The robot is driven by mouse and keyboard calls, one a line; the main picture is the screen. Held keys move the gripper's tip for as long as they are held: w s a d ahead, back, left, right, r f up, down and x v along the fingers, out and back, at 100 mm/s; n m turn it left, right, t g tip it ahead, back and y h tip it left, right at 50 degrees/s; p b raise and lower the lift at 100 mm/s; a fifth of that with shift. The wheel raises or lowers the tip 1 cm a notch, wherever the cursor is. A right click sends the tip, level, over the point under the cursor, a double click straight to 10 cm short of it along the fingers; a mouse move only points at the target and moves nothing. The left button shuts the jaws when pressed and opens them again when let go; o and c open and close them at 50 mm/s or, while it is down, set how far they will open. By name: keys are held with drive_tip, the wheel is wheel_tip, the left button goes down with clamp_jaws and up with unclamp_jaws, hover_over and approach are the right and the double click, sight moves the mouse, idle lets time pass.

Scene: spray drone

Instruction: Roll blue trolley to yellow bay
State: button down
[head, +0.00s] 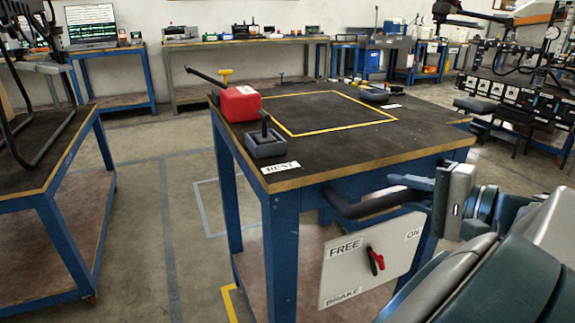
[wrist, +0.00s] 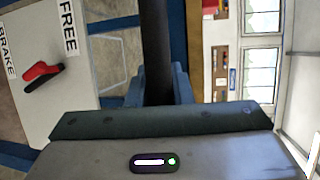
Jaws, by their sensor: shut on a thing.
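The blue trolley (head: 282,250) stands in front of me, with a blue frame and dark, wood-edged top. Its black push handle (head: 375,202) sticks out on the near side. My gripper (head: 418,190) is shut on this handle; the wrist view shows the bar (wrist: 155,45) running into the jaws (wrist: 165,92). A white panel (head: 345,275) below the handle reads FREE, ON and BRAKE. Its red-and-black lever (head: 374,260) slants from upper left to lower right; its pointing end is unclear. A yellow floor line (head: 230,302) shows beside the trolley; whether it marks the yellow bay is unclear.
A red can (head: 240,104) and a grey joystick box (head: 265,143) stand on the trolley top. Another blue-legged bench (head: 50,200) is close on the left. Benches line the back wall (head: 250,42). Clear floor (head: 140,240) lies between trolley and left bench.

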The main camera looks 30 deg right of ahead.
drive_tip(key=c, duration=1.3)
unclamp_jaws()
drive_tip(key=shift+d, duration=0.1)
drive_tip(key=v, duration=1.3)
drive_tip(key=shift+s+r, duration=0.15)
drive_tip(key=shift+s, duration=0.2)
drive_tip(key=shift+d, duration=0.1)
